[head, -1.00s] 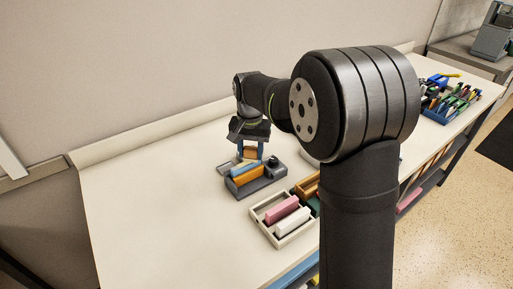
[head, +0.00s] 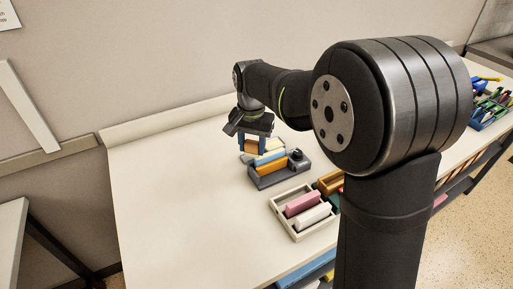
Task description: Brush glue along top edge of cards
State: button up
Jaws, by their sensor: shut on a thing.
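My gripper (head: 253,143) points down at the back of the workbench, its two blue fingers shut on a small brown block-like thing (head: 252,147). I cannot tell whether this is the brush. Just in front and below is a dark grey holder (head: 285,177) with an orange bar (head: 272,168), a blue bar (head: 267,157) and a pale piece (head: 272,145) behind them. A dark round knob (head: 296,155) sits at its right end. I cannot make out cards, their top edge or glue, nor whether the held thing touches the pale piece.
A pale tray (head: 275,213) with a pink block (head: 302,204) and a white block (head: 311,216) stands in front. A brown wooden tray (head: 329,182) beside it is partly hidden by my arm. Blue bins (head: 490,118) stand far right. The worktop (head: 180,210) is clear at left.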

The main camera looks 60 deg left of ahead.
jog(key=shift+r, duration=3.05)
jog(key=shift+w, duration=0.1)
